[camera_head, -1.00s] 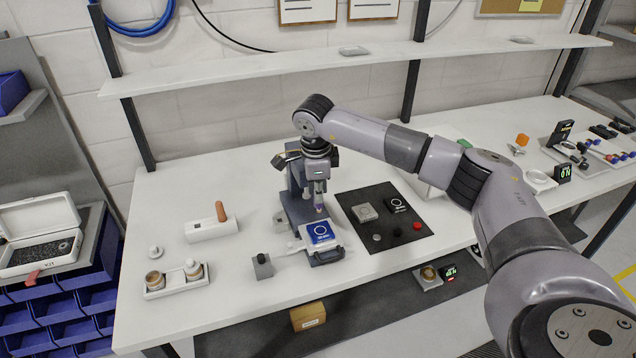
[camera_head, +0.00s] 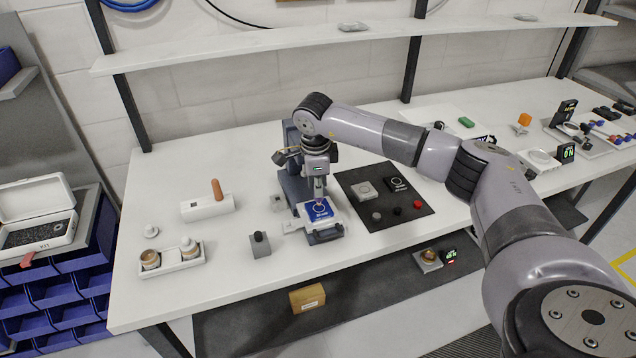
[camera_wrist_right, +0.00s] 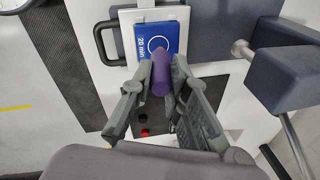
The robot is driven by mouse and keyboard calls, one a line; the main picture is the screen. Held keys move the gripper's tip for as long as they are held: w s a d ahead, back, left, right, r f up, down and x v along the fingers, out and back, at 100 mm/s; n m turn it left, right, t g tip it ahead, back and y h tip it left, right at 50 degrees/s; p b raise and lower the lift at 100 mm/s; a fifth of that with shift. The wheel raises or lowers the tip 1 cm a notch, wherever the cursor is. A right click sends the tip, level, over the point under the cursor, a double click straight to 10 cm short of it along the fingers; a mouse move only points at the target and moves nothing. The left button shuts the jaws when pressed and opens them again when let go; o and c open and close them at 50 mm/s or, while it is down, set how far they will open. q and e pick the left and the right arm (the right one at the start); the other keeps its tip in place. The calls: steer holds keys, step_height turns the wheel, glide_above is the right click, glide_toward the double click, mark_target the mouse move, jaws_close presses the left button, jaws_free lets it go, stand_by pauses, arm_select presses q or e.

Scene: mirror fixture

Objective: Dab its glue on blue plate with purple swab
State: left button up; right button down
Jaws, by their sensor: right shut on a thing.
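The blue plate (camera_head: 313,213) has a white ring and lettering and lies in a pale frame on the grey fixture (camera_head: 291,172). It also shows in the right wrist view (camera_wrist_right: 143,56), where the lettering reads "20 min". My right gripper (camera_head: 319,186) is above the plate, pointing down, and is shut on the purple swab (camera_wrist_right: 161,75). The swab's tip is over the plate at the ring; I cannot tell whether it touches. The swab covers part of the ring in the right wrist view. My left gripper is not in view.
A dark mat (camera_head: 383,222) with small blocks and knobs lies right of the fixture. A grey block (camera_head: 260,247) stands to the left. A white tray with jars (camera_head: 172,262) and a white holder with an orange-brown handle (camera_head: 207,207) are farther left. The table's left part has free room.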

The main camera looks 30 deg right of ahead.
stand_by(0.4)
steer(key=shift+f+b, duration=0.55)
steer(key=shift+f, duration=0.05)
stand_by(1.6)
steer(key=shift+r+p, duration=2.1)
steer(key=shift+r, duration=1.5)
